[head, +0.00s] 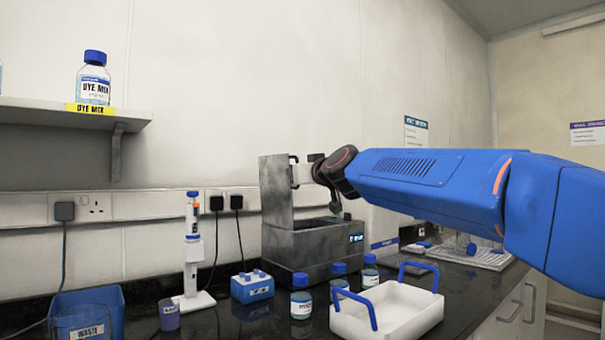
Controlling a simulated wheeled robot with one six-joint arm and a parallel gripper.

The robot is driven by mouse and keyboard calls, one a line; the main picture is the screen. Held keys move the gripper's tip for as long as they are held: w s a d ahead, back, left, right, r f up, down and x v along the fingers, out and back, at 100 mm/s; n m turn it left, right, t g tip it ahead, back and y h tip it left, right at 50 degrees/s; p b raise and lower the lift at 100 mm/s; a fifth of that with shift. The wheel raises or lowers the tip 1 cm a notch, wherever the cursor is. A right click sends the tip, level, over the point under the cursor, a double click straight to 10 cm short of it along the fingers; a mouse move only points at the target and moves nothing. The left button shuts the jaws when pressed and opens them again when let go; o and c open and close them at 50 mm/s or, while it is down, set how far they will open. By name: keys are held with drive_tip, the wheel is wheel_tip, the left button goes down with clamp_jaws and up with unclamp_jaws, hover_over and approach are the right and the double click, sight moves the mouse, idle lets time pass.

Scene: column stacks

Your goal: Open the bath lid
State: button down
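The grey bath (305,252) stands on the dark bench against the wall, with a small lit display on its front right. Its lid (273,195) stands upright at the bath's left side, and the top opening is uncovered. A dark handle (292,160) is on the lid's right-hand face. My gripper (303,172) is at this handle, reaching in from the right. Its fingers are small and partly hidden, so I cannot tell whether they are closed on the handle.
A white tray with blue handles (392,312), several blue-capped bottles (301,300) and a blue block (252,287) stand in front of the bath. A pipette stand (193,255) is to the left. A shelf (60,112) holds a dye bottle (93,80).

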drive_tip(key=shift+a+f, duration=0.1)
drive_tip(key=shift+a, duration=0.1)
idle(0.3)
drive_tip(key=c, duration=1.9)
unclamp_jaws()
drive_tip(key=v, duration=1.7)
drive_tip(key=shift+s, duration=0.25)
drive_tip(key=shift+d+f, duration=0.1)
